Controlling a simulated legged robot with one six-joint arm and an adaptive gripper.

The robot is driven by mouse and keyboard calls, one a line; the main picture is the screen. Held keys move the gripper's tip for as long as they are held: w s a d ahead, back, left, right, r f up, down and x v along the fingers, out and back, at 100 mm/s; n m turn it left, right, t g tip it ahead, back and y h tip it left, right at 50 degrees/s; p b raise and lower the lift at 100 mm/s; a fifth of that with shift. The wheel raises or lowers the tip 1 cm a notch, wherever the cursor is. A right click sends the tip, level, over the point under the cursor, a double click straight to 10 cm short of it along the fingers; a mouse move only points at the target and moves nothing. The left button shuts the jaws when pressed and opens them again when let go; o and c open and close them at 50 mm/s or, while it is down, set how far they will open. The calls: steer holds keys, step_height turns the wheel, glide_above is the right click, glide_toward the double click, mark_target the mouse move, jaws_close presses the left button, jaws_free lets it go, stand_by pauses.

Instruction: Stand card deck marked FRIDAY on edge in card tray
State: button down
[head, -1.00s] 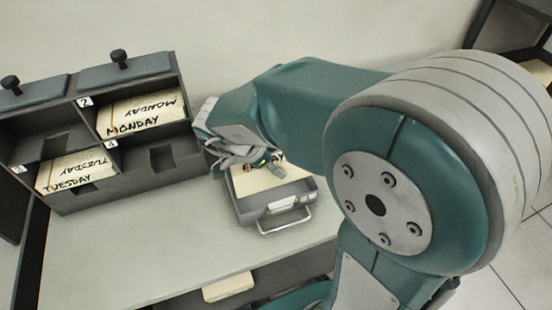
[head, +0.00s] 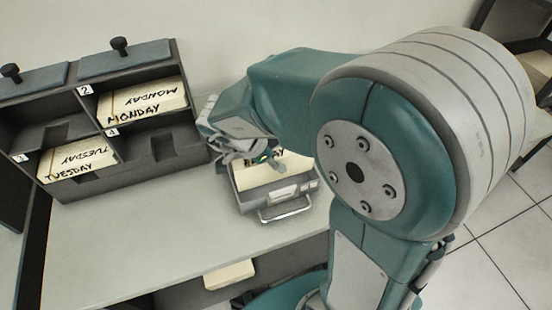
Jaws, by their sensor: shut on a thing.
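The card tray (head: 282,198) is a grey box with a wire handle, on the worktop right of the cabinet. A cream card deck (head: 257,174) shows inside it, under my gripper. Only the end of its marking, apparently "AY", shows, so I cannot read the full word. My gripper (head: 258,158) is shut on this deck at the tray's back part. The fingers and wrist hide much of the deck. I cannot tell whether its lower edge touches the tray floor.
A dark cabinet (head: 152,163) stands at left, with a MONDAY deck (head: 143,104) and a TUESDAY deck (head: 77,160) in its compartments. Two compartments look empty. The worktop (head: 130,235) is clear in front. A cream object (head: 229,275) lies below its front edge.

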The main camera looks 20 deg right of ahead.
mark_target(248, 162)
steer(key=shift+f, duration=2.3)
steer(key=shift+c, duration=1.3)
jaws_free()
steer(key=v, duration=1.2)
steer(key=shift+f, duration=0.1)
steer(key=shift+w, duration=0.1)
